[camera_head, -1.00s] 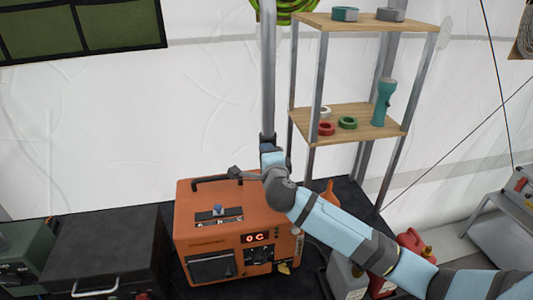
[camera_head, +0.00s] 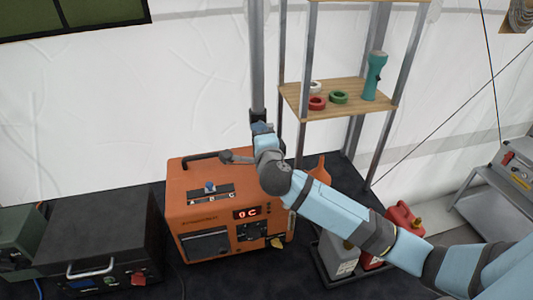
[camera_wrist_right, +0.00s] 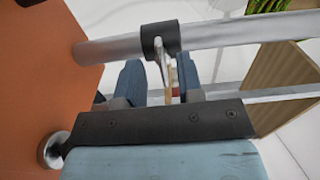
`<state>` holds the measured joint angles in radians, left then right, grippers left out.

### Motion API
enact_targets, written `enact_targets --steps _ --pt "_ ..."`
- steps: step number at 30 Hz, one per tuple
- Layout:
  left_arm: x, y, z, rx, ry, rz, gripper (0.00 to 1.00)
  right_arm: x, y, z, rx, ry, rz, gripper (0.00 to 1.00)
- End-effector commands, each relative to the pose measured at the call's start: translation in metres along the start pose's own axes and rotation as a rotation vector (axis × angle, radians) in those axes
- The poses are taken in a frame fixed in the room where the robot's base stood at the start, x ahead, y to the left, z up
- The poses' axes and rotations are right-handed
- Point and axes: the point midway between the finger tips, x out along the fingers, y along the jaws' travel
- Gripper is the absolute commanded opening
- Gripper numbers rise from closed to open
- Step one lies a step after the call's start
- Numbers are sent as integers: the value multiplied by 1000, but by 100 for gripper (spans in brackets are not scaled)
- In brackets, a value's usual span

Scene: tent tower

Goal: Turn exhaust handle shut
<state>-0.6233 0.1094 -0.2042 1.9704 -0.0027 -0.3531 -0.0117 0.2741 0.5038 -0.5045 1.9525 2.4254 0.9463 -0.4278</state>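The exhaust pipe (camera_head: 257,60) rises as a grey upright tube behind the orange unit (camera_head: 195,222). In the right wrist view the pipe (camera_wrist_right: 225,34) runs across the picture with a dark collar (camera_wrist_right: 160,38) around it. A thin, pale handle (camera_wrist_right: 168,72) hangs from this collar. My right gripper (camera_head: 262,128) is at the collar, behind the unit's back right corner. In the wrist view its two blue fingers (camera_wrist_right: 163,82) stand apart on either side of the handle, with a gap visible. The handle's far end is partly hidden. My left gripper is not in view.
A shelf (camera_head: 340,98) with tape rolls and a teal flashlight (camera_head: 375,75) stands right of the pipe. An orange funnel (camera_head: 320,172) and red can (camera_head: 404,218) are near my right arm. A dark case (camera_head: 105,232) stands left of the unit.

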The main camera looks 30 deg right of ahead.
Motion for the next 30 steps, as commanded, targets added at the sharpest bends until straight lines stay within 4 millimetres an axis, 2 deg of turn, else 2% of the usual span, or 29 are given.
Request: enact_targets --steps 6,13,19,30 --pt "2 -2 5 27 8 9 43 -53 3 0 2 -2 2 34" --pt "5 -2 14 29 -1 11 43 -94 2 0 1 -2 1 34" --pt "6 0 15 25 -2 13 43 -107 0 0 0 1 0 34" --pt "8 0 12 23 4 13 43 -108 0 0 0 1 0 34"
